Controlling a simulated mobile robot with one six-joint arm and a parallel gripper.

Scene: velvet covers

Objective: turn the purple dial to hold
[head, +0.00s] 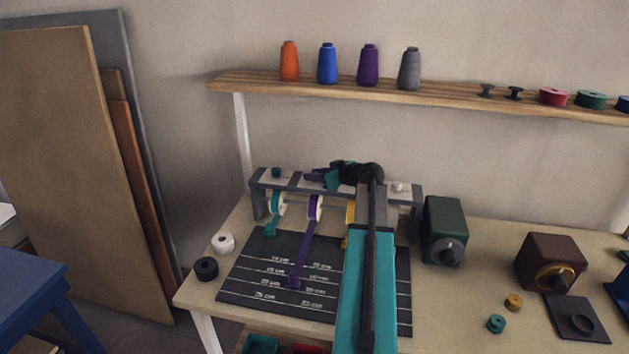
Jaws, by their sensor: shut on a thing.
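A grey and white rack (262,206) stands at the back of the table and carries ribbon rolls. The purple dial (314,177) is on its top, above the purple roll (315,208), and is mostly hidden by my gripper. My gripper (322,175) reaches over the rack top from the right and is shut on the purple dial. The dial's marks are too small or hidden to read. The purple ribbon (302,250) runs from its roll down onto the black measuring mat (250,270).
A teal dial (276,172) sits left on the rack and a white one (397,187) right. Teal (277,203) and yellow (350,212) rolls flank the purple roll. A green box (444,230) stands right of the rack. A shelf (450,95) with thread cones hangs above.

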